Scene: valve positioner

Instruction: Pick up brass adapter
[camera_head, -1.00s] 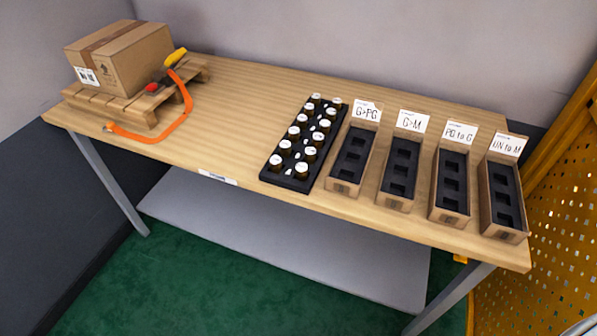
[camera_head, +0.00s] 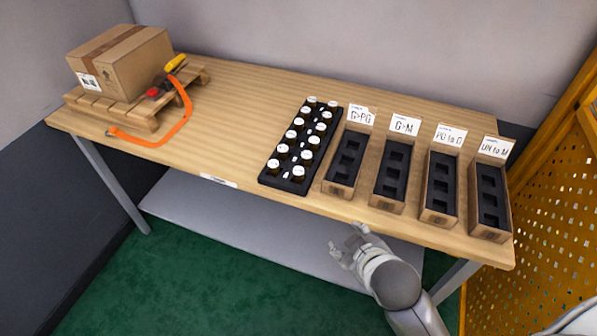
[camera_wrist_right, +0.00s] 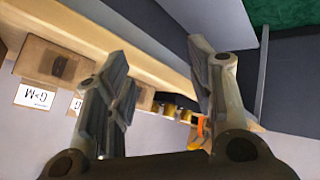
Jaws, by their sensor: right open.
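Several small round pieces with white tops (camera_head: 291,134) stand in two rows in a black tray (camera_head: 267,181) at the middle of the table. In the right wrist view, small brass-coloured pieces (camera_wrist_right: 170,110) show far off between the fingers; I take these to be the brass adapters in the tray. My right gripper (camera_head: 345,247) is in front of the table's front edge, apart from the tray. In the right wrist view its two fingers (camera_wrist_right: 156,55) are spread with nothing between them. My left gripper is out of view.
Several cardboard bins with black slotted inserts and labels, such as G>PG (camera_head: 345,172) and G>M (camera_head: 388,187), stand right of the tray. A carton (camera_head: 125,65) on a small pallet (camera_head: 105,106) and an orange strap (camera_head: 165,138) are at left. The table between is bare.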

